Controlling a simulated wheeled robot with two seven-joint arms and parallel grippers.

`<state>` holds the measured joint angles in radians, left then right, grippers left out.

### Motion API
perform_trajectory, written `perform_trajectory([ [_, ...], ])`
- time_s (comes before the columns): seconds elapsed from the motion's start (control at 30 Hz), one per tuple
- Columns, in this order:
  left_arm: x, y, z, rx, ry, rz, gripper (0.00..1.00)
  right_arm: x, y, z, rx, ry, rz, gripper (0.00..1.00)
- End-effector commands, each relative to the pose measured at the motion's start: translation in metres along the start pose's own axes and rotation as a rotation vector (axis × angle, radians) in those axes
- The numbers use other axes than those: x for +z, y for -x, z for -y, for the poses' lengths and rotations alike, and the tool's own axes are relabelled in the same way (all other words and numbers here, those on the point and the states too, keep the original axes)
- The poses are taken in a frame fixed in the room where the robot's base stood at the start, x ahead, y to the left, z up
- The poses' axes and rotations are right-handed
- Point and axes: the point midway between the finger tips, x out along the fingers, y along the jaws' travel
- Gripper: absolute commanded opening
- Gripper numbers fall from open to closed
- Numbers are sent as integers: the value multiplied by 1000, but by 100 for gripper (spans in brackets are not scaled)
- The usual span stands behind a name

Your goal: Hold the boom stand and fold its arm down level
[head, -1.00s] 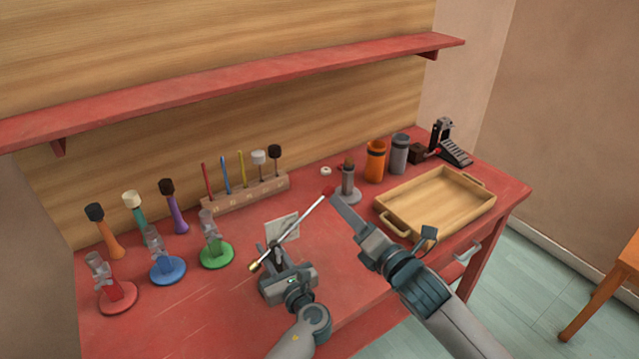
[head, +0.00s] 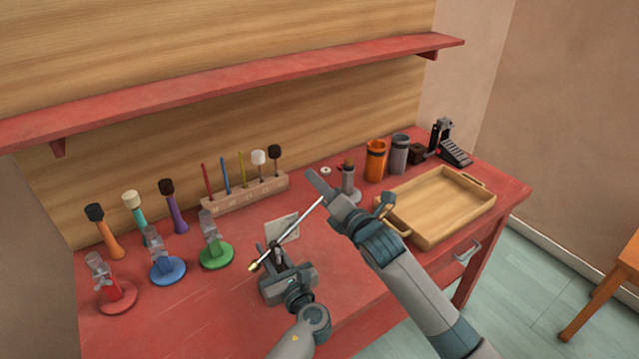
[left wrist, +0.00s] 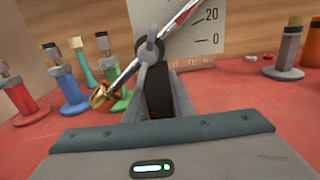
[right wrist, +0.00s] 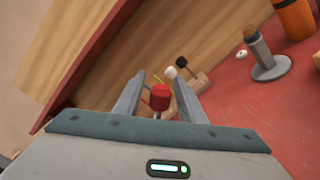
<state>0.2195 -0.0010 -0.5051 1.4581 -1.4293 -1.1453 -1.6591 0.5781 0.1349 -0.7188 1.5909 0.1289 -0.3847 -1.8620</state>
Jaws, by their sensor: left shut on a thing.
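The boom stand's dark post (left wrist: 159,90) is clamped in my left gripper (head: 277,262), which is shut on it. Its thin silver arm (head: 296,225) slopes up to the right from a brass weight (head: 252,266). The weight also shows in the left wrist view (left wrist: 101,97). The arm's red tip (right wrist: 160,97) is between the fingers of my open right gripper (right wrist: 160,85), with gaps beside it. In the head view the right gripper (head: 320,186) hides this tip. A white card (left wrist: 200,28) marked 20 and 0 stands behind the arm, which is tilted, not level.
Red, blue and green stands (head: 216,252) and several mallets are at the left. A wooden block (head: 245,193) holds sticks behind. A grey stand (head: 348,184) is close to my right gripper, with an orange cup (head: 376,160) and wooden tray (head: 440,240) to the right.

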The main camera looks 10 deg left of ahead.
Motion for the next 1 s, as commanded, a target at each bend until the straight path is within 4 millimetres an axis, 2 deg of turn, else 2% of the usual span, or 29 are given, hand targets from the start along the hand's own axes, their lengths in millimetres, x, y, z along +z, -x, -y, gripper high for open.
perform_trajectory([
  [0.37,0,0,0,0,0,0,0,0,-5,0,0,-1,0,37],
  [0.4,0,0,0,0,0,0,0,0,-5,0,0,-1,0,34],
  [0.53,0,0,0,0,0,0,0,0,-5,0,0,-1,0,3],
  [0.57,0,0,0,0,0,0,0,0,-5,0,0,-1,0,0],
  [1.0,0,0,0,1,0,0,0,-1,-5,9,-1,-47,0,0],
])
